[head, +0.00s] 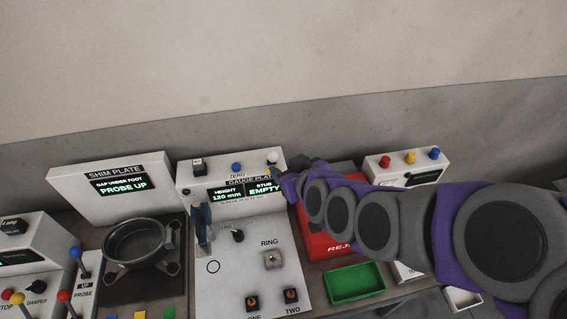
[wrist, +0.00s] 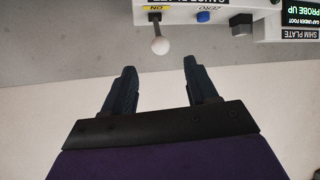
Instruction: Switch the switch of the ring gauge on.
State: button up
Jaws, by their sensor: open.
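The gauge plate unit (head: 222,262) is a white panel with lit displays and a RING label. A white ball-topped switch lever (head: 273,157) stands at its top right edge. In the wrist view the panel appears upside down, and the white ball lever (wrist: 160,46) sits beside a yellow ON label (wrist: 155,9). My gripper (wrist: 160,67) is open and empty, its two dark fingers apart. The ball appears between the fingertips' lines, just beyond them; contact is not visible. In the head view my arm reaches in from the right, its end close beside the lever, with fingertips hard to make out.
A blue ZERO knob (head: 236,167) stands left of the lever. The shim plate unit (head: 70,182) is further left. A red reject bin (head: 322,246) and green tray (head: 357,282) lie right, below my arm. A box with coloured knobs (head: 378,164) stands behind. Space above is clear.

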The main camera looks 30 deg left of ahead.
jog(key=shift+b+v, duration=0.95)
jog(key=shift+v, duration=1.15)
jog(key=shift+f, duration=0.1)
jog(key=s+d+f+m+g+h, duration=0.2)
jog(key=s+d+m+h, duration=0.1)
jog(key=d, duration=0.6)
jog(key=s+d+f+m+g+h, duration=0.1)
jog(key=s+d+f+m+h, duration=0.15)
jog(key=d, duration=0.55)
jog(key=s+d+f+m+g+h, duration=0.2)
jog(key=s+d+f+h, duration=0.15)
jog(key=d, duration=0.55)
jog(key=s+d+r+m+g, duration=0.1)
jog(key=s+d+m+g, duration=0.2)
jog(key=s+d, duration=0.3)
jog(key=s+m, duration=0.1)
jog(key=s, duration=0.3)
jog(key=shift+r+g, duration=0.15)
jog(key=shift+g, duration=0.25)
jog(key=shift+s+d, duration=0.1)
jog(key=shift+s, duration=0.25)
jog(key=shift+c, duration=0.2)
